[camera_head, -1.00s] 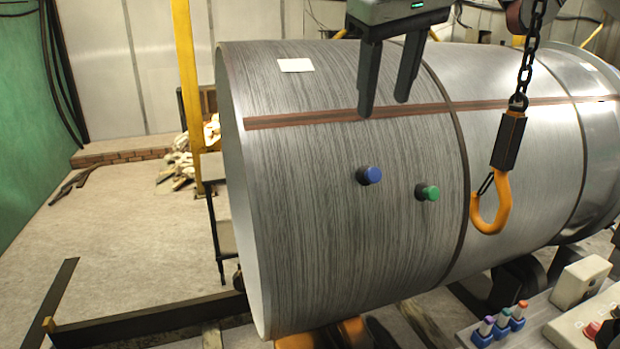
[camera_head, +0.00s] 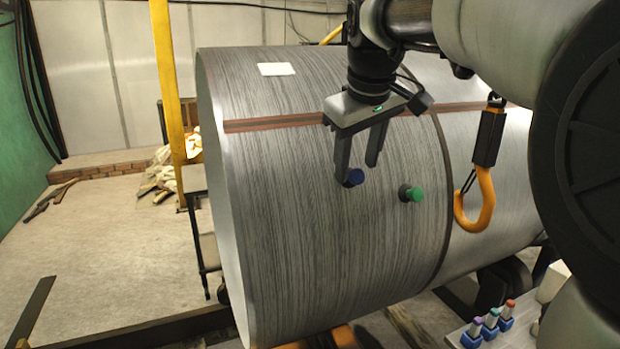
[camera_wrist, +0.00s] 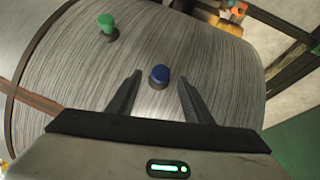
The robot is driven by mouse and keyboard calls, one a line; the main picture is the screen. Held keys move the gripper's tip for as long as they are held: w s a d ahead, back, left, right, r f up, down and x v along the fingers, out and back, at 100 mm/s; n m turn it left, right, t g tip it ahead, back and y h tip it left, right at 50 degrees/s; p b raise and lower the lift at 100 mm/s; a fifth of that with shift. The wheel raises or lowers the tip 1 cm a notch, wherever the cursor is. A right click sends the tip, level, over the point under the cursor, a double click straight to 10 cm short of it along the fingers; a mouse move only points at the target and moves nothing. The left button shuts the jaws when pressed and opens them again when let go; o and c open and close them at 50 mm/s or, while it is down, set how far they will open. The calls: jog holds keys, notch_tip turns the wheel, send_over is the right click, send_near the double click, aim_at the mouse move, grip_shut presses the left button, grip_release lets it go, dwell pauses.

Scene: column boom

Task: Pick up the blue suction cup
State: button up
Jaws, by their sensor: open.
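The blue suction cup (camera_head: 354,177) is a small blue knob with a dark base on the curved side of the large grey cylinder (camera_head: 300,220). My gripper (camera_head: 357,172) is open, its two dark fingers pointing down, with one fingertip partly beside the cup in the head view. In the wrist view, the blue cup (camera_wrist: 159,76) lies between and slightly beyond the open fingertips (camera_wrist: 158,78). I cannot tell whether a finger touches it. Nothing is held.
A green suction cup (camera_head: 412,193) sits on the cylinder to the right of the blue one. An orange hook (camera_head: 484,200) hangs further right. Several colored-topped pieces (camera_head: 490,322) stand at bottom right. A yellow post (camera_head: 166,90) rises at left.

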jog(key=shift+x, duration=0.95)
jog(key=shift+c, duration=0.3)
jog(key=c, duration=1.1)
jog(key=shift+o, duration=0.2)
jog(key=shift+r, duration=0.1)
